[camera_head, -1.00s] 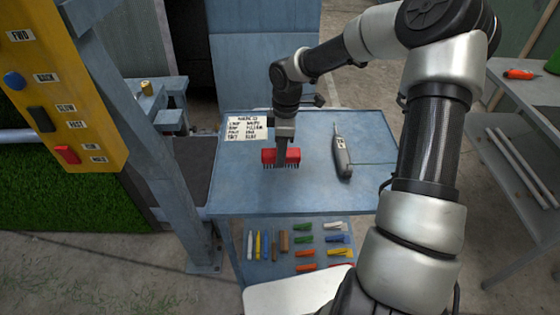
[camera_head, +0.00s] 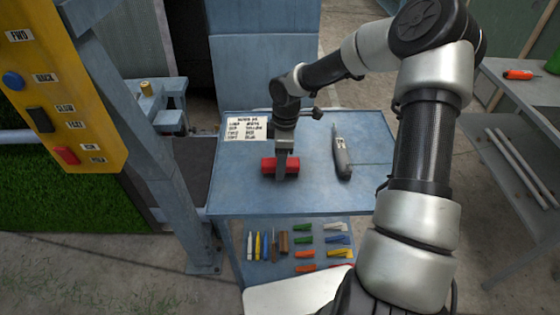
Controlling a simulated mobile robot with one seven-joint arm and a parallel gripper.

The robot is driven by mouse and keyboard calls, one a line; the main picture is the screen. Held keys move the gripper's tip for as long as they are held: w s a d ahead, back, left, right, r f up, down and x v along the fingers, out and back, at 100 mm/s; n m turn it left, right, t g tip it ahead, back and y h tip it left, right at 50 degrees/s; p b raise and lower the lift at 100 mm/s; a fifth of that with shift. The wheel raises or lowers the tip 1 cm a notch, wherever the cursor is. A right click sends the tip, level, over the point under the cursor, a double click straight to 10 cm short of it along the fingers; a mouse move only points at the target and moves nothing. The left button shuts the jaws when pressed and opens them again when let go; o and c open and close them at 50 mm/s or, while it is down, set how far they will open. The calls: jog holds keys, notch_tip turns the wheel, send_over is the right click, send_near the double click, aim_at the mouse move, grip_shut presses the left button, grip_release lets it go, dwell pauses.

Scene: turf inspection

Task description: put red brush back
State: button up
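The red brush (camera_head: 268,165) is a small red block on the left part of the blue table's top (camera_head: 310,198), seen in the head view. My gripper (camera_head: 282,172) points straight down over the brush's middle, and a finger crosses its near face. The gripper looks shut on the brush. Red shows on both sides of the finger. The brush appears level and at or very near the table top; its bristles are hardly visible, and any small gap beneath cannot be made out.
A printed note (camera_head: 246,129) lies behind the brush to the left. A grey handheld tool (camera_head: 342,158) with a cable lies to the right. The lower shelf (camera_head: 318,262) holds several markers and coloured clips. A yellow control panel (camera_head: 62,85) stands left. The table's front is clear.

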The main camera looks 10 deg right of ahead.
notch_tip(320, 180, up, 12)
jog(key=shift+d+p, duration=0.35)
jog(key=shift+d, duration=0.1)
jog(key=shift+s, duration=0.1)
